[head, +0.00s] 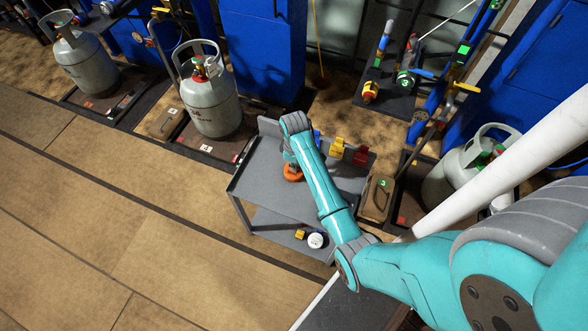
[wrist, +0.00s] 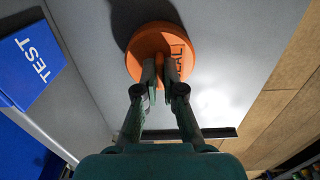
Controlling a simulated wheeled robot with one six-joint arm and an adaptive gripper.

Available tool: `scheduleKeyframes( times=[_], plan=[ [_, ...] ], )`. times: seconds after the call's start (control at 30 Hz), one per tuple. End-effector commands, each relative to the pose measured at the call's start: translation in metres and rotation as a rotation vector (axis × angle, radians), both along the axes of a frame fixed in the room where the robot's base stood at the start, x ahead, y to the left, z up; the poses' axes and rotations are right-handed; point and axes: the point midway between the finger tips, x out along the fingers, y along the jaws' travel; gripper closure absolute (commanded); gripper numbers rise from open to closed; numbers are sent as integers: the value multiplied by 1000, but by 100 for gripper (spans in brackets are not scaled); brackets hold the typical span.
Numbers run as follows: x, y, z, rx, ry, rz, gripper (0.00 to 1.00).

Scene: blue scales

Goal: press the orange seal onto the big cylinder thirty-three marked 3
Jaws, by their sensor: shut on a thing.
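The orange seal (head: 293,173) shows at the end of my arm, over the grey cart's top. In the wrist view it is a round orange disc (wrist: 141,65) with partly covered black lettering. My gripper (wrist: 161,72) is shut on its raised middle part. A dark shadow lies beside the disc; I cannot tell whether it touches the cart. In the head view my gripper (head: 290,158) is mostly hidden by my arm. Big grey cylinders stand at the far left (head: 85,62), at the middle (head: 211,105) and at the right (head: 450,185). Their numbers are too small to read.
The grey cart (head: 257,160) also bears yellow (head: 337,148) and red (head: 361,156) items. A blue TEST block (wrist: 30,62) is at the wrist view's left. A white round item (head: 315,240) sits on the lower shelf. Blue cabinets (head: 263,50) stand behind; the left floor is clear.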

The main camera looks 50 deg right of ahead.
Motion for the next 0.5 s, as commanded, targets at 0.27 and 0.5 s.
scheduleKeyframes(
  times=[0.27,0.5],
  plan=[
    [0,0,9,-1,0,0,100],
    [0,0,19,-1,-1,0,100]
  ],
)
